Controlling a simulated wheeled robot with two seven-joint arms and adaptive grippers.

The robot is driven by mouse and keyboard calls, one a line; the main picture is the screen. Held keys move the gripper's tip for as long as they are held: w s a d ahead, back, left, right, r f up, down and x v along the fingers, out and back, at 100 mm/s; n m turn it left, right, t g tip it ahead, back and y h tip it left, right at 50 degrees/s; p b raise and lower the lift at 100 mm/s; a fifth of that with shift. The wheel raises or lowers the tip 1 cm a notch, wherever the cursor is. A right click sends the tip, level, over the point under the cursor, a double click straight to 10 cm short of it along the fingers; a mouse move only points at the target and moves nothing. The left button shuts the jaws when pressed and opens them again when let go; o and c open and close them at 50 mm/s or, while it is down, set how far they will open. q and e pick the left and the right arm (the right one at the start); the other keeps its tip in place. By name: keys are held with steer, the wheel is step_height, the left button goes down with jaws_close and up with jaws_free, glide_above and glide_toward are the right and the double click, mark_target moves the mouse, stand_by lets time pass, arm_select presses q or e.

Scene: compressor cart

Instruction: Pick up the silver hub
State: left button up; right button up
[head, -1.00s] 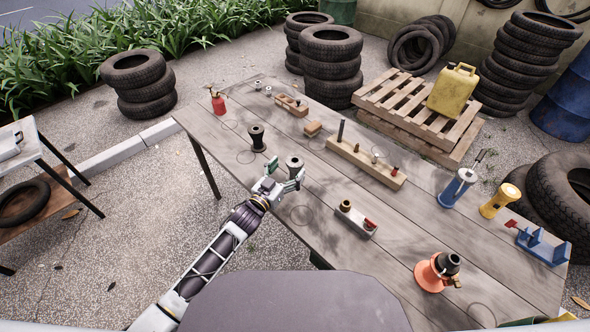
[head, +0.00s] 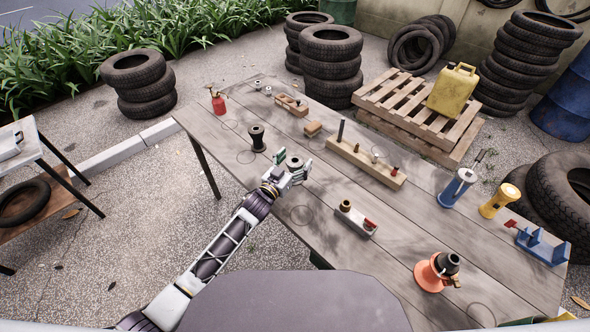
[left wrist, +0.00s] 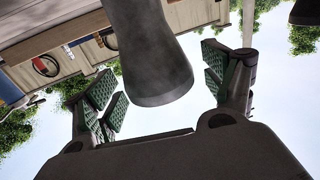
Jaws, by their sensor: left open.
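The silver hub (head: 294,161) is a grey spool-like piece on the table near its left edge, partly hidden by my left gripper. My left gripper (head: 292,168) is open, with its fingers on either side of the hub. In the left wrist view the hub (left wrist: 155,60) hangs large between the two green-padded fingers of the gripper (left wrist: 160,88), with gaps visible on both sides. My right gripper is not in view.
A black hub (head: 257,138) stands just behind the gripper, with a red bottle (head: 217,101) farther back. A wooden block with pegs (head: 365,163) and a small grey block with fittings (head: 355,219) lie to the right. The table around the drawn circles is clear.

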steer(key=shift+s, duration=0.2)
arm_select(q)
steer(key=c, duration=0.5)
steer(key=shift+r, duration=0.1)
steer(key=c, duration=0.9)
steer(key=shift+c, duration=0.2)
steer(key=shift+r, duration=0.65)
step_height(320, 180, up, 9)
steer(key=shift+f+p, duration=0.15)
steer(key=shift+p, duration=0.25)
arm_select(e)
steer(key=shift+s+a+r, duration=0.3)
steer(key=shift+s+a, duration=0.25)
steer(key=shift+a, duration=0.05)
